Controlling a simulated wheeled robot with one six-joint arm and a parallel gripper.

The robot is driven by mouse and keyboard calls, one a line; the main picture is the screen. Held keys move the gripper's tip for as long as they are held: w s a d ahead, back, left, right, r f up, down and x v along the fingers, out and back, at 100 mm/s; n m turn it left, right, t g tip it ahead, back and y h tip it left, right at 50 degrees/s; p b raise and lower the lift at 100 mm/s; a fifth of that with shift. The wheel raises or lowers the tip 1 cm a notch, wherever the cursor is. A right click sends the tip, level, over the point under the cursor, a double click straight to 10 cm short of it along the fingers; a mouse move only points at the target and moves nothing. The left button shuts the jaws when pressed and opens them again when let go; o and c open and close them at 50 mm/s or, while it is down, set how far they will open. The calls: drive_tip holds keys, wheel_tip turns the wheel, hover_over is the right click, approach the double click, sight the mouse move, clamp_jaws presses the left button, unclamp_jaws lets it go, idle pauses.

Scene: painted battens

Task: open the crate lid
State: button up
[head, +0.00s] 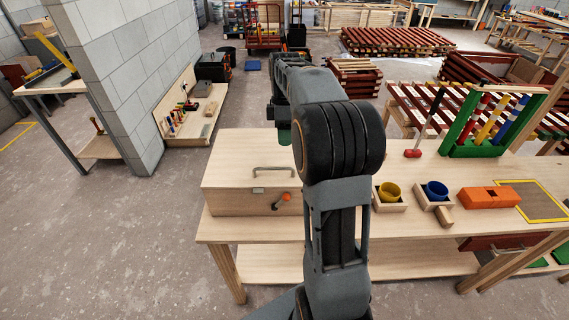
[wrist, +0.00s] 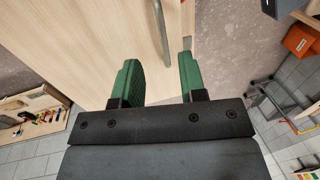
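The crate (head: 235,201) is a pale wooden box at the left end of the wooden table. Its lid (head: 230,173) lies flat and closed on top, with a grey metal bar handle (head: 273,169). An orange-knobbed lever (head: 286,197) and a small plate sit on the front. In the wrist view, the lid (wrist: 90,40) fills the upper middle, and its handle (wrist: 160,30) runs toward the gap between my fingers. My gripper (wrist: 160,80) is open and empty, its green fingers apart above the lid. In the head view my arm hides most of it; one green part shows.
A block wall (head: 115,80) stands at left.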

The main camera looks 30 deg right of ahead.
hover_over(285, 163)
drive_tip(key=s+a, duration=0.3)
drive_tip(key=s, duration=0.2)
wheel_tip(285, 163, down, 9)
drive_tip(key=shift+w+f, duration=0.1)
drive_tip(key=shift+w, duration=0.05)
clamp_jaws()
